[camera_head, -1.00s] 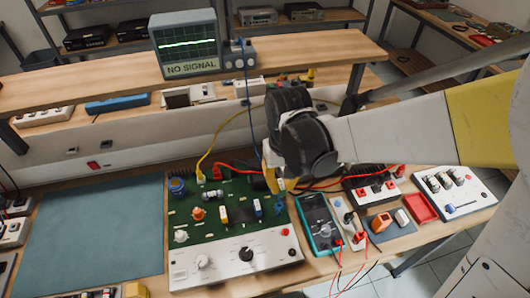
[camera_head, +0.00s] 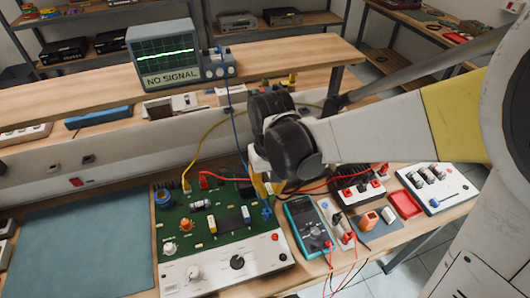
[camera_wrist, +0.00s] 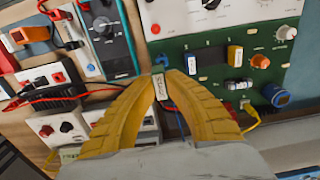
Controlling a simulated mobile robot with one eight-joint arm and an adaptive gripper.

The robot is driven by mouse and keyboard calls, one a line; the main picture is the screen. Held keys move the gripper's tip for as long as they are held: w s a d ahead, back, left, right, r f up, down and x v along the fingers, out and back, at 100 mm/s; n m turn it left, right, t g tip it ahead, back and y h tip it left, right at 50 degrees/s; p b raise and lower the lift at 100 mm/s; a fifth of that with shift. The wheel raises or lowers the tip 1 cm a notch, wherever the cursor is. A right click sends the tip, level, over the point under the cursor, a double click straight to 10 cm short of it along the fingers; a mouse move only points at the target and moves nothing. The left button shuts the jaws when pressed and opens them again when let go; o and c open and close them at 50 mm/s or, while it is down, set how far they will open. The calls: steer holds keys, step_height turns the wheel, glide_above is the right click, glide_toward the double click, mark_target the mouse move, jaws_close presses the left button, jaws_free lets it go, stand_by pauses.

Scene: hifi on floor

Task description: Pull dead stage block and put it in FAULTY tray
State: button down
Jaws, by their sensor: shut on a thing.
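My gripper (camera_wrist: 162,82) has yellow fingers shut on a small pale block (camera_wrist: 161,92) with dark marks, seen in the wrist view. In the head view the gripper (camera_head: 262,187) is at the back right of the green circuit board (camera_head: 180,240), and my wrist largely hides its grip. I cannot tell whether the held block still touches the board. A red tray (camera_head: 405,204) lies to the right; no FAULTY label is readable.
A teal multimeter (camera_head: 307,226) stands right of the board, with red and black leads. A white panel (camera_head: 438,187) is beyond the red tray. Yellow, red and blue cables run near my gripper. A scope (camera_head: 163,54) reads NO SIGNAL. A blue-grey mat (camera_head: 80,240) is bare.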

mark_target(270, 189)
steer(key=shift+r+p, duration=2.75)
steer(key=shift+r, duration=0.85)
